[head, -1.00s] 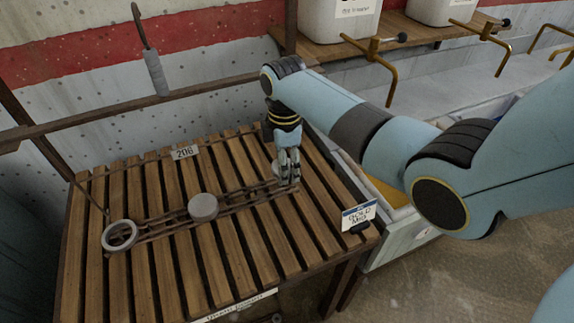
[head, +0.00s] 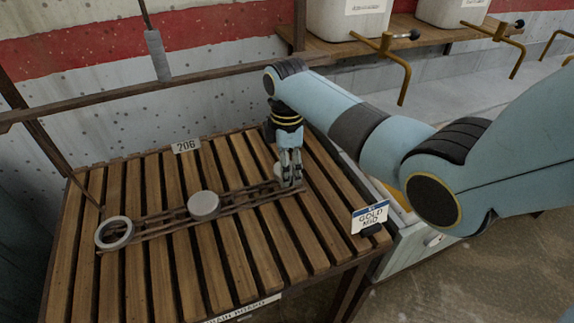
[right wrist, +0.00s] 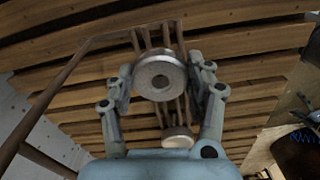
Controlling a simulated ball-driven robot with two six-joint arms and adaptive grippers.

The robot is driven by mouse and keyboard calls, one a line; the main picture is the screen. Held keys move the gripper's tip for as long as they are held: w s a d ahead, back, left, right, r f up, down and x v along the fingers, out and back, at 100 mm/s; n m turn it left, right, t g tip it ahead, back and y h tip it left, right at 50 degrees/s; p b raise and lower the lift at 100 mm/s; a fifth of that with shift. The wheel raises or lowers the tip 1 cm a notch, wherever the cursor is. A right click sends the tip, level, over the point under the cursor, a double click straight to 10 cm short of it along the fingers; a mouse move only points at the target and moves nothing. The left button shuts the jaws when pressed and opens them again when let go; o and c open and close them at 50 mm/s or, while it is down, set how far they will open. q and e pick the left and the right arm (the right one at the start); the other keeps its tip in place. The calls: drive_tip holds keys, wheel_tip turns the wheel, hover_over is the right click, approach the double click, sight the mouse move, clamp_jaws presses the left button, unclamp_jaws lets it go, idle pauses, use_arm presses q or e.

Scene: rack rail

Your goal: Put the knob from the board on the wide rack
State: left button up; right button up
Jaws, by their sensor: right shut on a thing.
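My right gripper (head: 291,180) points down at the right end of the dark rails on the slatted wooden board (head: 240,262). In the head view the fingers partly hide this pale knob (head: 279,170). It is low over the rails; I cannot tell whether it touches them. A grey disc (head: 204,206) sits mid-rail, and a grey ring (head: 114,233) lies at the left end. I cannot tell which part is the wide rack. My left gripper is out of view.
A sign reading 206 (head: 186,146) stands at the board's back edge. A GOLD MID sign (head: 370,217) stands at its right corner. White containers (head: 345,20) and gold hooks (head: 386,50) are at the back right. The front slats are bare.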

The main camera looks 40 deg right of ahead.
drive_tip(key=shift+f, duration=0.15)
drive_tip(key=shift+f+b, duration=0.65)
drive_tip(key=shift+f, duration=0.75)
drive_tip(key=o, duration=1.3)
wheel_tip(320, 180, up, 12)
drive_tip(key=shift+r, duration=0.1)
